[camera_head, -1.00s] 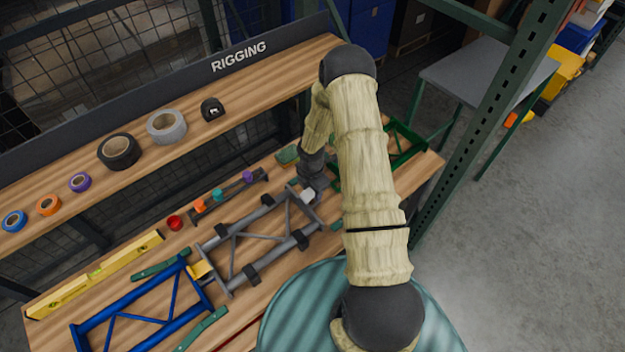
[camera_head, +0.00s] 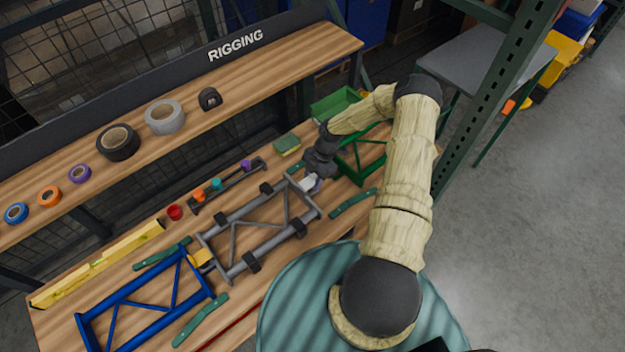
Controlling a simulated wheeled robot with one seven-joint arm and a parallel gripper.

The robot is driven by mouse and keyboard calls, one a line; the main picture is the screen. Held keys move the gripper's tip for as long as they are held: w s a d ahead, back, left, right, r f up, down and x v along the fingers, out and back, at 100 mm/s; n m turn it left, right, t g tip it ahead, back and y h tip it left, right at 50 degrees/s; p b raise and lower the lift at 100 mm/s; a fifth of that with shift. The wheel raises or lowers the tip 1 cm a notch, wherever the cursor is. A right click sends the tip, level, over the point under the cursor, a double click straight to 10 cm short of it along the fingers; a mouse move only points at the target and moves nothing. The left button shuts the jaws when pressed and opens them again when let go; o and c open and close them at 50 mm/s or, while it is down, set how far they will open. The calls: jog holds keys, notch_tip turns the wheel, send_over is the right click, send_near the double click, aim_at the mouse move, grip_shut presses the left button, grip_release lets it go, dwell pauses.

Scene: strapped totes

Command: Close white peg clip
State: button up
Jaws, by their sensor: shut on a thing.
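The white peg clip (camera_head: 307,185) sits at the right end of the grey truss frame (camera_head: 233,247), beside the green frame (camera_head: 350,163). My gripper (camera_head: 314,181) is at the clip, pointing down and left, and is shut on it. The wrist and gripper hide part of the clip, so whether it is open or closed is too small to tell. A yellow clip (camera_head: 201,258) sits at the grey frame's left end, where it meets the blue frame (camera_head: 140,302).
A rack with orange, teal and purple pegs (camera_head: 216,184) lies behind the grey frame. Green bars lie around the frames, one (camera_head: 353,203) at the right. A yellow level (camera_head: 97,264) lies at left. The shelf (camera_head: 60,220) with tape rolls overhangs behind. A green post (camera_head: 490,120) stands right.

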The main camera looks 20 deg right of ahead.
dwell(0.3)
jog(key=o, duration=0.8)
jog(key=shift+w+f, duration=0.1)
jog(key=shift+w, duration=0.1)
jog(key=shift+s+d, duration=0.15)
jog(key=shift+d, duration=0.05)
jog(key=shift+r+b, duration=0.35)
jog(key=shift+r, duration=0.25)
jog(key=b+v, duration=0.1)
jog(key=v, duration=0.4)
jog(key=b+v, duration=0.2)
jog(key=v, duration=0.4)
jog(key=b+v, duration=0.1)
jog(key=v, duration=0.4)
jog(key=shift+w+d+r+b, duration=0.1)
jog(key=shift+w+b, duration=0.2)
jog(key=shift+w, duration=0.05)
